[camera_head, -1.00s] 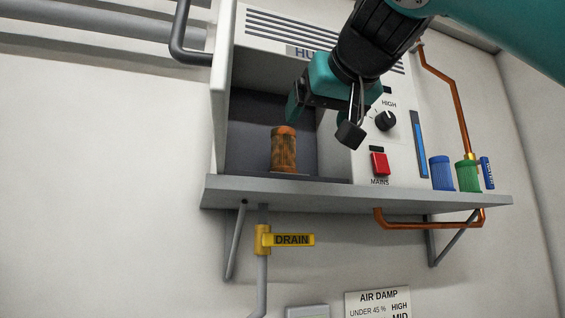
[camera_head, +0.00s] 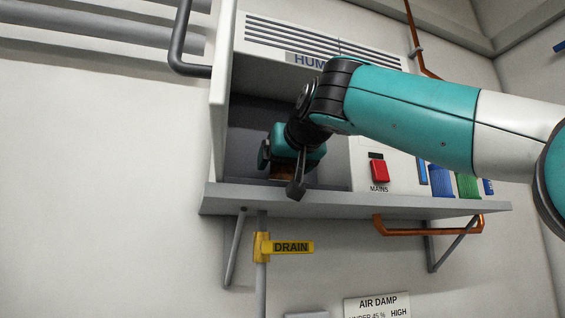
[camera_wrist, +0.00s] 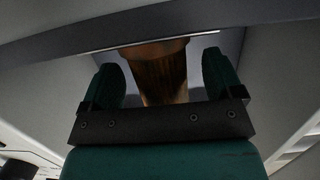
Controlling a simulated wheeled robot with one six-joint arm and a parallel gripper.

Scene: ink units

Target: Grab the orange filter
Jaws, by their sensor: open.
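The orange filter (camera_wrist: 160,72) stands in the open bay of the wall unit. In the wrist view it shows between the two teal fingers of my gripper (camera_wrist: 165,80), with a dark gap on each side. My gripper (camera_head: 279,168) hides the rest. My gripper is open around the filter, and I see no finger pressed against it.
The grey shelf (camera_head: 330,203) runs under the bay, and the open door panel (camera_head: 222,100) stands at its left. A red mains switch (camera_head: 379,171), a blue filter (camera_head: 441,181) and a green filter (camera_head: 467,186) are to the right. A yellow drain valve (camera_head: 263,246) hangs below.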

